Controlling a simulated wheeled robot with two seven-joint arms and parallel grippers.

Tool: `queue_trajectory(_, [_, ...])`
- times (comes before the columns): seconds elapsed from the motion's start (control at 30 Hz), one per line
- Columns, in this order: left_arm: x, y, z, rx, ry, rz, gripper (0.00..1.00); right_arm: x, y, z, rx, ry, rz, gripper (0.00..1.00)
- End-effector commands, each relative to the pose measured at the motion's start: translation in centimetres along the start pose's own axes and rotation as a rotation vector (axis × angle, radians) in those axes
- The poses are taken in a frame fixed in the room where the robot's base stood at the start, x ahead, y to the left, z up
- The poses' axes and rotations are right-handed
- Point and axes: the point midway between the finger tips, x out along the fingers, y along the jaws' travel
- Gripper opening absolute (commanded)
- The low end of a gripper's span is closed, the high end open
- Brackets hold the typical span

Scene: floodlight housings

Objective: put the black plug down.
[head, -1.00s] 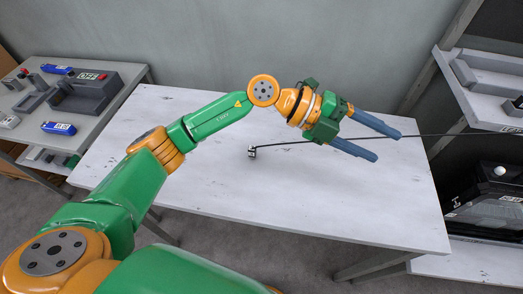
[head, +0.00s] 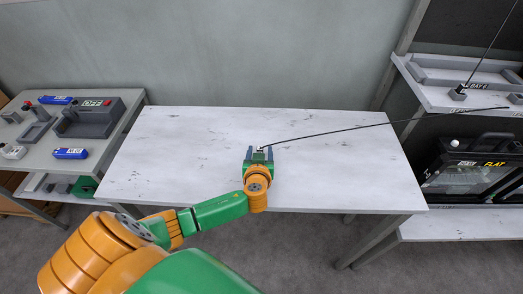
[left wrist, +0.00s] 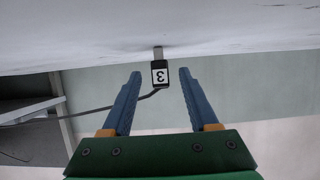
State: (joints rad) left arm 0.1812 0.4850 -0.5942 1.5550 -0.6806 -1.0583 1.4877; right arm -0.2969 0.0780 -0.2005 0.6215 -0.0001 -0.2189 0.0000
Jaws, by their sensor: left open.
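The black plug (head: 260,149) is a small block on the white table (head: 180,150), near its middle. A thin dark cable runs from it to the right. In the left wrist view the plug (left wrist: 159,77) shows a white label with an upside-down 3 and a grey end toward the tabletop. My left gripper (head: 260,153) is open, with its blue fingers on either side of the plug. In the left wrist view gaps show between the plug and both fingers. I cannot tell exactly how the plug meets the table. My right gripper is not in view.
The cable (head: 345,129) crosses the table toward the shelf at right, where a block (head: 457,94) stands by the BAY 6 label. A black case marked FLAT (head: 480,165) sits below. A side table at left holds a grey fixture (head: 90,122) and blue parts. Most of the white table is clear.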

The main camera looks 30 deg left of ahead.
Motion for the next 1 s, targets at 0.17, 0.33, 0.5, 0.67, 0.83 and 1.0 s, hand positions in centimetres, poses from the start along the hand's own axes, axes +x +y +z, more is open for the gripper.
queue_trajectory(0.17, [1.2, 0.0, 0.1, 0.0, -0.001, 0.001, 0.6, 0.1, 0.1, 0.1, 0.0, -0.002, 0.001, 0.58])
queue_trajectory(0.33, [1.1, 0.0, 0.1, 0.001, 0.0, 0.002, 0.52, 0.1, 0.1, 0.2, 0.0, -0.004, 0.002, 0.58])
queue_trajectory(0.5, [1.1, 0.0, 0.0, 0.001, 0.0, 0.002, 0.06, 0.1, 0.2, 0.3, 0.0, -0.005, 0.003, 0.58])
queue_trajectory(0.67, [1.1, 0.0, 0.0, 0.002, 0.0, 0.002, 0.0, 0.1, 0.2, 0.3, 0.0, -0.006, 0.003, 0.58])
queue_trajectory(0.83, [1.1, 0.0, 0.0, 0.002, 0.0, 0.002, 0.0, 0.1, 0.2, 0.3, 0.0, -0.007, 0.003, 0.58])
queue_trajectory(1.0, [0.6, 0.1, -1.1, -0.002, 0.002, 0.003, 0.0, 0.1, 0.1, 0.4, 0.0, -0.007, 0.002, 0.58])
